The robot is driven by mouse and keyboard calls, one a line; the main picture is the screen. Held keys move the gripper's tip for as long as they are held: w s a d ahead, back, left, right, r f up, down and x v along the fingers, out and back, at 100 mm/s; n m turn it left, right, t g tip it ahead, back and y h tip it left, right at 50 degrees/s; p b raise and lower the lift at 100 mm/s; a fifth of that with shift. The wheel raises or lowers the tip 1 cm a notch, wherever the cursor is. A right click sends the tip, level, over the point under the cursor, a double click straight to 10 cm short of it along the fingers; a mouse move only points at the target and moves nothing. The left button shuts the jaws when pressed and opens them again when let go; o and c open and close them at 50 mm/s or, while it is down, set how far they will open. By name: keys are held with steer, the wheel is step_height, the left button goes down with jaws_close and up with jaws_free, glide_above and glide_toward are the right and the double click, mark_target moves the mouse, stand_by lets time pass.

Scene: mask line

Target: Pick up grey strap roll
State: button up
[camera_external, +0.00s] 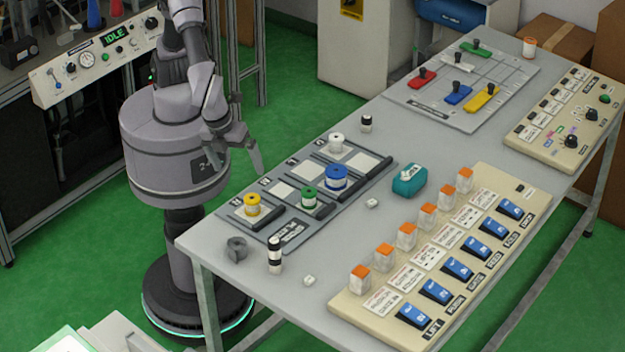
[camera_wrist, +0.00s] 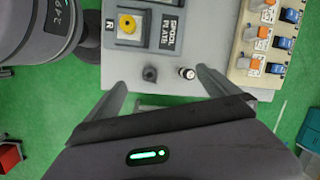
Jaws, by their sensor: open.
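The grey strap roll (camera_external: 237,248) sits on the table at its near left corner, beside the spool plate. In the wrist view the roll (camera_wrist: 150,74) is small and dark, near the table's edge and between the spread fingers in the picture. My gripper (camera_external: 247,138) is open and empty, held in the air above and away from the roll, by the table's far left side. The open fingers (camera_wrist: 160,82) also show in the wrist view. Nothing hides the roll in either view.
A black-and-white banded cylinder (camera_external: 275,256) stands just right of the roll. The spool plate (camera_external: 288,236) holds yellow, green, blue and white spools. A switch panel (camera_external: 345,301) lies along the table's right side. A small white piece (camera_external: 309,280) lies near the front.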

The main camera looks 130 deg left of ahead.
steer(key=s+a+r+n+t+b, duration=0.1)
steer(key=s+a+r+n, duration=0.1)
steer(key=a, duration=0.4)
steer(key=s+a+r+n+t+h+b, duration=0.1)
steer(key=s+a+r+n, duration=0.2)
steer(key=s+a+r, duration=0.1)
steer(key=shift+s+a+b, duration=0.35)
steer(key=shift+s+a, duration=0.5)
steer(key=shift+a, duration=0.4)
steer(key=s+a+n+t, duration=0.1)
steer(key=s+a, duration=0.1)
steer(key=s, duration=0.1)
steer(key=s+a+n+t+b, duration=0.1)
steer(key=s+a+n, duration=0.1)
steer(key=s, duration=0.1)
steer(key=s+a+f+n+b, duration=0.1)
steer(key=s+a, duration=0.1)
steer(key=s, duration=0.2)
steer(key=shift+a+f+n+t, duration=0.1)
steer(key=shift+a+n+t, duration=0.2)
steer(key=shift+t, duration=0.1)
steer(key=c, duration=0.4)
steer(key=shift+s, duration=0.1)
steer(key=shift+c, duration=1)
